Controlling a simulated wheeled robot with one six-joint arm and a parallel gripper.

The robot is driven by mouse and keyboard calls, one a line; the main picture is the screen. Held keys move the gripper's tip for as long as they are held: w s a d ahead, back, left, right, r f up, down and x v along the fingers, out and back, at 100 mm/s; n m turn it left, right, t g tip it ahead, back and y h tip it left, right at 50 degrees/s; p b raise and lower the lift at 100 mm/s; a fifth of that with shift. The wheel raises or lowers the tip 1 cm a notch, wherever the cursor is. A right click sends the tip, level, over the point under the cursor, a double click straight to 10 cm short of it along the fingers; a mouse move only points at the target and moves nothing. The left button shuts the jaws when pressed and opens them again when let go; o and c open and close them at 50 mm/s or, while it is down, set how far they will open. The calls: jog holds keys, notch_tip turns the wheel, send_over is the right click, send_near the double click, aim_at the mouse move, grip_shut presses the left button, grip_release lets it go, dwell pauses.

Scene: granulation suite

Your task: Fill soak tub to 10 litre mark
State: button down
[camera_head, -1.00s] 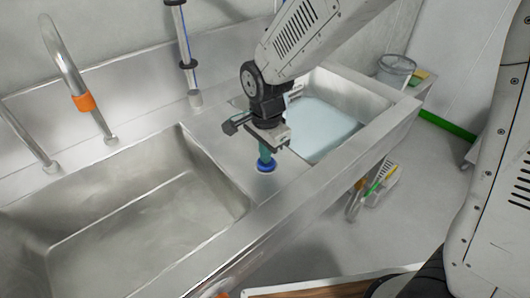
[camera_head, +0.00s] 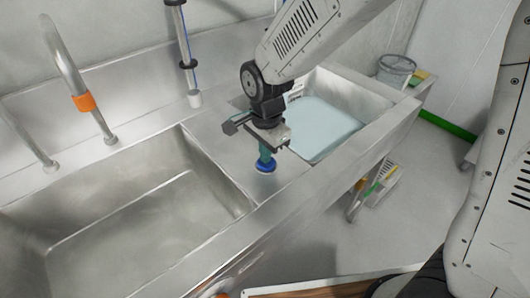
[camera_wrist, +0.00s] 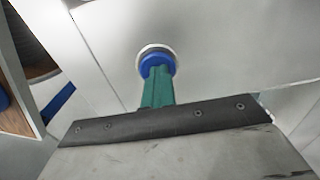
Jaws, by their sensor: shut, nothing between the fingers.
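My gripper (camera_head: 265,155) is shut and empty, its teal fingers pointing down at a blue round button (camera_head: 266,168) on the steel strip between two sink basins. In the wrist view the fingertips (camera_wrist: 157,75) overlap the blue button (camera_wrist: 157,60), which has a pale ring around it. I cannot tell whether they press it or sit just above. The right basin holds a pale blue, flat area (camera_head: 318,132), which looks like water or a tub. My arm hides part of it. No litre mark is readable.
The left basin (camera_head: 140,220) looks empty, with a curved tap (camera_head: 65,60) carrying an orange band behind it. An upright pipe (camera_head: 187,60) with a blue line stands behind the strip. A grey bucket (camera_head: 396,70) stands at the far right end.

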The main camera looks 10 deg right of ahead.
jog(key=shift+s+d+f, duration=0.25)
jog(key=shift+s+f, duration=0.2)
jog(key=shift+f, duration=0.1)
jog(key=shift+w+r, duration=0.1)
jog(key=shift+r, duration=0.1)
notch_tip(320, 180, up, 15)
jog(key=shift+w+a+f, duration=0.15)
jog(key=shift+w+a, duration=0.1)
jog(key=shift+w, duration=0.1)
